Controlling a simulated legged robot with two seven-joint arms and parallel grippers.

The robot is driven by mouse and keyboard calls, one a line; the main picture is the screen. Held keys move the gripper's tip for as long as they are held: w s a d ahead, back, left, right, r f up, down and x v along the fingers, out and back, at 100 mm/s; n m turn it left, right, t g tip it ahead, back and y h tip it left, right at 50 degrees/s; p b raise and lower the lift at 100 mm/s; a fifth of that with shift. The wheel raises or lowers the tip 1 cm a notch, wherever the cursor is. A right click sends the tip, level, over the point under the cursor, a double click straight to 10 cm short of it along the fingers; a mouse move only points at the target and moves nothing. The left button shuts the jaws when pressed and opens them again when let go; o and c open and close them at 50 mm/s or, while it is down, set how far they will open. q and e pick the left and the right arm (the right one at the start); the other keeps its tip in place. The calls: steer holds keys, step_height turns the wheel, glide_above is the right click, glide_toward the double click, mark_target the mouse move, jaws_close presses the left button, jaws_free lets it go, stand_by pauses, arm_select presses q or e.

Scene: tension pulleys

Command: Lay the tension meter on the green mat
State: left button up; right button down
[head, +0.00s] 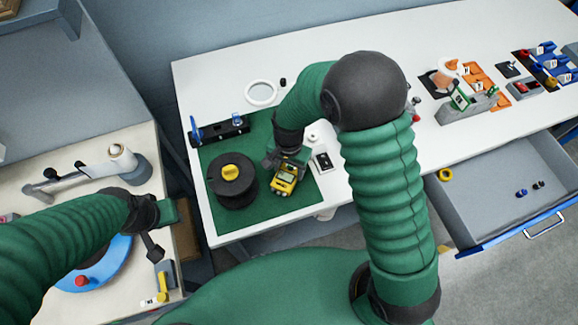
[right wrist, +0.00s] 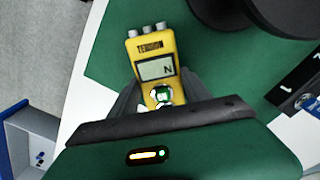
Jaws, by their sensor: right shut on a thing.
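The yellow tension meter (head: 284,181) has a grey display and is over the green mat (head: 230,222), to the right of the black spool. I cannot tell whether it touches the mat. My right gripper (head: 274,163) is shut on the meter. In the right wrist view the meter (right wrist: 157,66) sits between the fingers of my right gripper (right wrist: 158,92), its three grey knobs pointing away and the mat (right wrist: 190,65) behind it. My left gripper (head: 152,246) hangs over the left bench, and its jaw gap is not clear.
A black spool with a yellow hub (head: 232,172) stands on the mat. A black rail with blue parts (head: 220,132) lies along its back edge. A small black-and-white device (head: 323,161) is close to its right edge. An open drawer (head: 500,190) juts out at the right.

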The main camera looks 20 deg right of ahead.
mark_target(289, 171)
steer(key=shift+d+f, duration=0.1)
steer(key=shift+c, duration=2.4)
jaws_free()
step_height(289, 171, up, 12)
steer(key=f+b, duration=0.1)
steer(key=s+d+f+n+t, duration=0.1)
steer(key=s+d+n+t, duration=0.1)
steer(key=s+d+n, duration=0.4)
steer(key=s+n, duration=0.2)
steer(key=s, duration=0.1)
steer(key=shift+s+d+n+t, duration=0.3)
steer(key=shift+d, duration=0.05)
